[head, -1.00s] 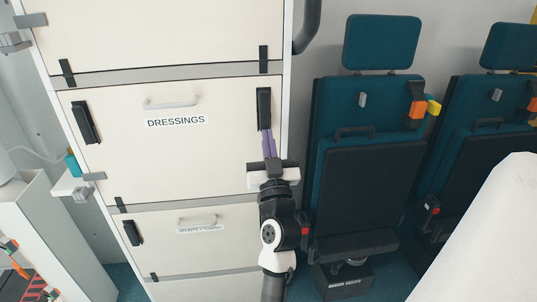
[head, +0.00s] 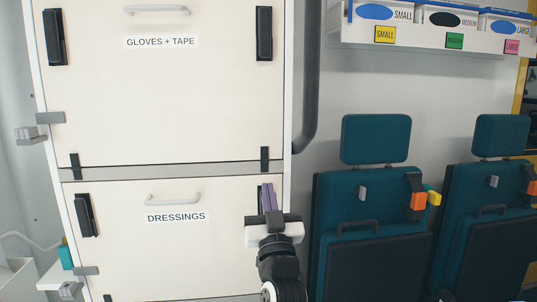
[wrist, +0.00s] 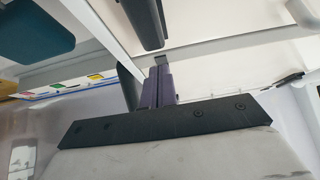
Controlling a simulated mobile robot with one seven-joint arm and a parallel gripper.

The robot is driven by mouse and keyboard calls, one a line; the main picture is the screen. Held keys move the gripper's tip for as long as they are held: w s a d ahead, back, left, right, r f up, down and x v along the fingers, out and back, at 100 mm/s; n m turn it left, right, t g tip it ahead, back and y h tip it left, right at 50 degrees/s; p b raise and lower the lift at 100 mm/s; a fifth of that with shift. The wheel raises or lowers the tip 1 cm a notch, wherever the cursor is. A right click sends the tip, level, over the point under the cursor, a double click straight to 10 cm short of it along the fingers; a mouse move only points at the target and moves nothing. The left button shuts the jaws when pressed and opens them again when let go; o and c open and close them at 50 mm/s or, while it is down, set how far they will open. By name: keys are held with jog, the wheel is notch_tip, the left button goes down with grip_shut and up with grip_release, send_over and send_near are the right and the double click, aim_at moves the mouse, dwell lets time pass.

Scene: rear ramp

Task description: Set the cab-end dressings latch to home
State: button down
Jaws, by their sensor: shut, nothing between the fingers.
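The DRESSINGS drawer (head: 130,245) is a cream front with a grey handle and a dark latch near each upper corner. Its left latch (head: 87,215) stands slightly tilted. Its right latch is mostly hidden behind my gripper in the head view. My gripper (head: 267,197) has purple fingers, shut and empty, pointing up in front of the right latch area. In the wrist view, the fingers (wrist: 158,85) point towards a dark bar (wrist: 146,22), which looks like a latch, with a visible gap between them. Whether the fingers touch the right latch cannot be told from the head view.
The GLOVES + TAPE front (head: 160,100) is above, with its own dark latches. A dark pole (head: 308,90) runs beside the cabinet's right edge. Teal folding seats (head: 370,220) stand to the right, below a glove-box shelf (head: 440,40).

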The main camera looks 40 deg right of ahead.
notch_tip(320, 180, up, 9)
jog(key=shift+f, duration=0.1)
dwell(0.7)
